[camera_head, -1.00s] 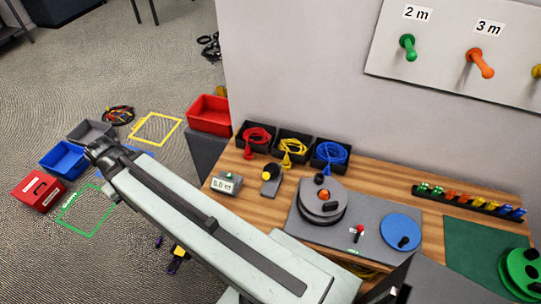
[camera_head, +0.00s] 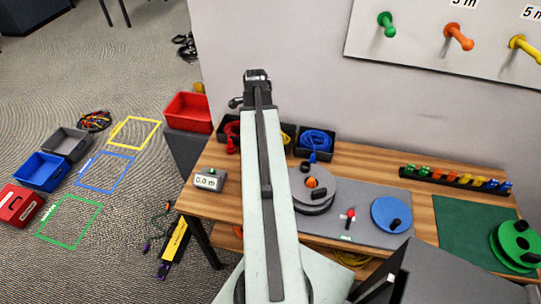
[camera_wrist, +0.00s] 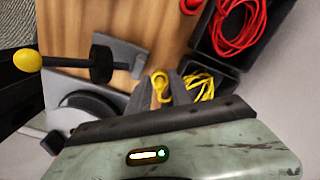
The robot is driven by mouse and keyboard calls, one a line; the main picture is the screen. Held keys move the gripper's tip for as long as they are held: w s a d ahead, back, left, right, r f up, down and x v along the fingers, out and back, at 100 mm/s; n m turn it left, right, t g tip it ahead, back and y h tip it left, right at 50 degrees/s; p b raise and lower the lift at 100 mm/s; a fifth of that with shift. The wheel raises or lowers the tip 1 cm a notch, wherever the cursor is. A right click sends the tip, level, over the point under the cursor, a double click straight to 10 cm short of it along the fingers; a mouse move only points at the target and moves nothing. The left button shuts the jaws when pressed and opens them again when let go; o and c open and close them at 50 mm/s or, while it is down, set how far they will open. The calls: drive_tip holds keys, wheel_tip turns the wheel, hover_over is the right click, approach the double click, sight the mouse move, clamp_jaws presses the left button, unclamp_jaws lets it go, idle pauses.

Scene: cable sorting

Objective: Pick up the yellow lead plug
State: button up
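The yellow lead plug (camera_wrist: 160,82) shows in the wrist view just in front of the black bin of yellow leads (camera_wrist: 203,82). My gripper (camera_wrist: 159,76) appears open, with its grey fingers on either side of the plug in the picture. I cannot tell the height gap or whether they touch. In the head view my arm covers the plug and most of the yellow leads' bin (camera_head: 289,131).
The red leads' bin (camera_wrist: 237,28) stands beside the yellow one. A yellow-knobbed crank (camera_wrist: 28,60) is at the left of the wrist view. The blue leads' bin (camera_head: 316,144), a grey reel (camera_head: 313,190) and a meter (camera_head: 209,179) are on the table (camera_head: 228,204).

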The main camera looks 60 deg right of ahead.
drive_tip(key=s+d+m, duration=0.1)
drive_tip(key=s, duration=0.1)
drive_tip(key=s+d+m, duration=0.1)
drive_tip(key=d, duration=0.1)
drive_tip(key=shift+s+f, duration=0.2)
drive_tip(key=shift+s, duration=0.2)
drive_tip(key=f+b, duration=0.8)
drive_tip(key=shift+w+a, duration=0.15)
drive_tip(key=shift+w, duration=0.05)
drive_tip(key=shift+r, duration=0.15)
clamp_jaws()
